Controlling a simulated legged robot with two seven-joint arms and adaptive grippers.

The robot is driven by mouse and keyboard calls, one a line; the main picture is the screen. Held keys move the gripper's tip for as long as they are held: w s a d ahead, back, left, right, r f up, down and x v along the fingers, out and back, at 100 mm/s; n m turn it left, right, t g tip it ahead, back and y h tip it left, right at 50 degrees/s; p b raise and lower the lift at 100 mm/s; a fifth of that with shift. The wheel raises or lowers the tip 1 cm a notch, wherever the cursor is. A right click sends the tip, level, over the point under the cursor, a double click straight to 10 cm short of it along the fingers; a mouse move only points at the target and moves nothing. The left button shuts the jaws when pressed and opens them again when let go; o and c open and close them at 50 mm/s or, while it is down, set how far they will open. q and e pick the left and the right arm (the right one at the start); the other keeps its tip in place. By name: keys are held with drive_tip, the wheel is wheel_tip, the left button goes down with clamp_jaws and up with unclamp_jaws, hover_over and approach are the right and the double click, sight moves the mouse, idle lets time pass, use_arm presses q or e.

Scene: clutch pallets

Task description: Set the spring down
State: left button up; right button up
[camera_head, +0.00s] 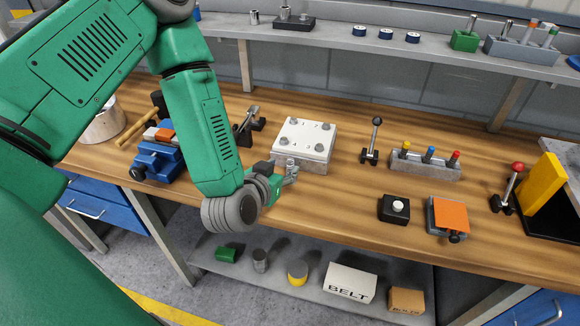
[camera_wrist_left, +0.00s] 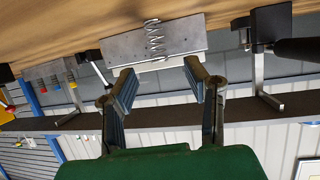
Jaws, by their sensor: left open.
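The spring (camera_wrist_left: 153,40) is a small metal coil. In the left wrist view, which is turned upside down, it stands upright in front of the grey side of a block (camera_wrist_left: 120,50). One end of it appears to meet the wooden table. My left gripper (camera_wrist_left: 165,78) is open, with its fingertips apart on both sides of the spring's line and nothing clasped between them. My right gripper is not in view.
On the wooden bench (camera_head: 340,205) stand a black-knobbed lever (camera_head: 373,140), a grey rack with coloured pegs (camera_head: 425,165), a black button box (camera_head: 394,208), an orange-topped fixture (camera_head: 448,216) and a blue vise (camera_head: 157,160). Bare wood lies right of the gripper.

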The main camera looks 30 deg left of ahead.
sight(289, 162)
use_arm(q)
drive_tip(key=x, duration=0.4)
drive_tip(key=shift+r, duration=0.1)
drive_tip(key=shift+d, duration=0.1)
clamp_jaws()
drive_tip(key=shift+r, duration=0.15)
